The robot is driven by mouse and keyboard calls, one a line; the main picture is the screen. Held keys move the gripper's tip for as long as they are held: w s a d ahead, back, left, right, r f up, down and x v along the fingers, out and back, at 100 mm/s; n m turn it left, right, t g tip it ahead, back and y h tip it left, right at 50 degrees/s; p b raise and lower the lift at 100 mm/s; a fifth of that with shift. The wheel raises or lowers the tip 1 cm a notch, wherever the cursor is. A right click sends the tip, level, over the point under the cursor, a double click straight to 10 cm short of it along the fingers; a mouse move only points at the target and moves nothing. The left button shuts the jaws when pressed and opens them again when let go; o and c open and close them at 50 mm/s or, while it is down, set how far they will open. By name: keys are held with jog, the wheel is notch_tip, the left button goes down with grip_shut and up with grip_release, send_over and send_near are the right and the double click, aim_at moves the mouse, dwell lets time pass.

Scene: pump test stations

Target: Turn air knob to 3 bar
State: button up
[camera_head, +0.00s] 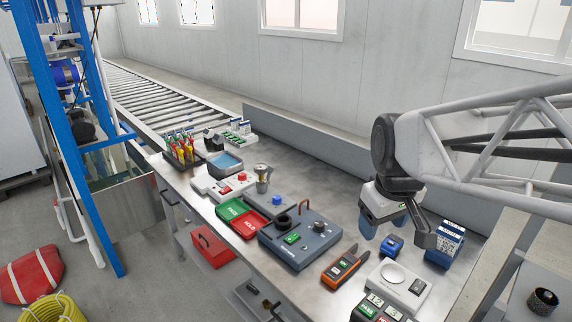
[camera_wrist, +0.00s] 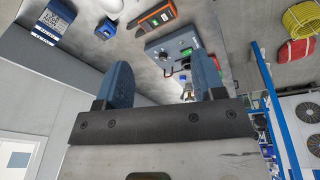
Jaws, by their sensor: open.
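No knob is readably marked as the air knob, and I see no legible bar scale. A blue-grey box (camera_head: 292,252) on the bench has a small dark knob (camera_head: 319,227), a black round socket and a green display. The same box (camera_wrist: 172,44) shows beyond my fingers in the wrist view. A small unit with a blue knob (camera_head: 278,200) sits behind it. My gripper (camera_head: 396,236) is open and empty above the right part of the bench, apart from the box and knobs. Its two blue fingers (camera_wrist: 162,74) are spread in the wrist view.
Near my gripper are a small blue block (camera_head: 392,244), a blue-white carton (camera_head: 445,243), a white scale (camera_head: 397,286) and an orange-black meter (camera_head: 345,267). Green and red trays (camera_head: 243,217) lie left of the box. A wall runs behind the bench.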

jog(key=w+a+n, duration=0.4)
jog(key=w+n, duration=0.2)
jog(key=w, duration=0.8)
jog(key=n+g, duration=0.2)
jog(key=n, duration=1.4)
send_over(277, 197)
notch_tip(277, 197, down, 23)
jog(key=shift+r, duration=0.2)
jog(key=shift+f, duration=0.1)
jog(key=shift+f, duration=3.8)
jog(key=c, duration=0.9)
